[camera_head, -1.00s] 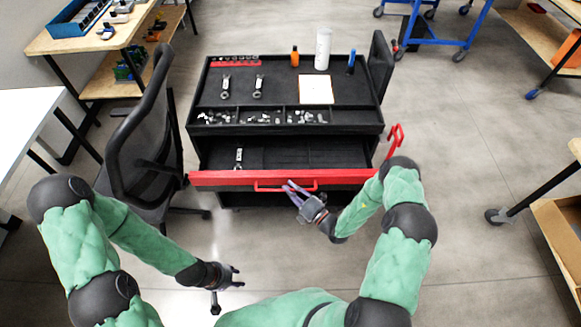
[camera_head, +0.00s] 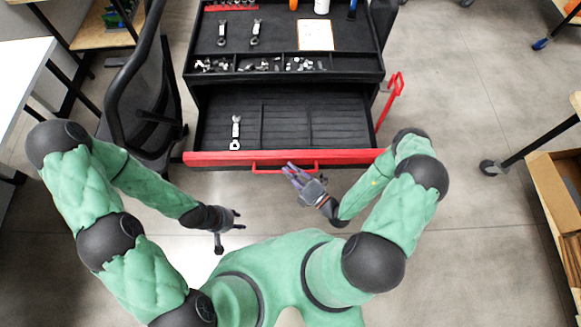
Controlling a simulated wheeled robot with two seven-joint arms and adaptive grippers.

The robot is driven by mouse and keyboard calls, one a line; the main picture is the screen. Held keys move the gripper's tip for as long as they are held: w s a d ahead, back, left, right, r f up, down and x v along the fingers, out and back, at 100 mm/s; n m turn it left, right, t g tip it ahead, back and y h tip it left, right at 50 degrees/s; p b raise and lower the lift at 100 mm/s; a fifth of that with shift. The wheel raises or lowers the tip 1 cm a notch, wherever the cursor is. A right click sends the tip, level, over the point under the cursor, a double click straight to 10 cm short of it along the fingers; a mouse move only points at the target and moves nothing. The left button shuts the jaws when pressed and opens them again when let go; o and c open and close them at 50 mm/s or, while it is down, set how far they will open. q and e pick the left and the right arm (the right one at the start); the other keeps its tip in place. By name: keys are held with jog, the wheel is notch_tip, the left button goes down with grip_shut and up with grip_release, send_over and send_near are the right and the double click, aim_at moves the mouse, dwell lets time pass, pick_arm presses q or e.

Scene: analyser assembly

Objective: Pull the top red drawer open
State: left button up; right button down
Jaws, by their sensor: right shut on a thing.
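The top red drawer (camera_head: 222,158) of the black tool cart is pulled well out. Its dark inside shows with a single wrench (camera_head: 236,132) lying on the left. A red bar handle (camera_head: 268,171) runs along the drawer's front. My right gripper (camera_head: 291,170) is at the right end of this handle and is shut on it. My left gripper (camera_head: 237,219) is below and left of the drawer, in free air, apart from the cart. Its fingers look spread apart.
The cart top (camera_head: 280,35) holds wrenches, a white card (camera_head: 315,36) and small parts in compartments. A black mesh chair (camera_head: 145,100) stands close on the left. A red side handle (camera_head: 391,98) sticks out at the right. A cardboard box (camera_head: 556,195) is at the far right; floor between is clear.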

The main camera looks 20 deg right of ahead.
jog(key=shift+d, duration=0.1)
jog(key=c, duration=1.4)
grip_release()
jog(key=shift+v, duration=6)
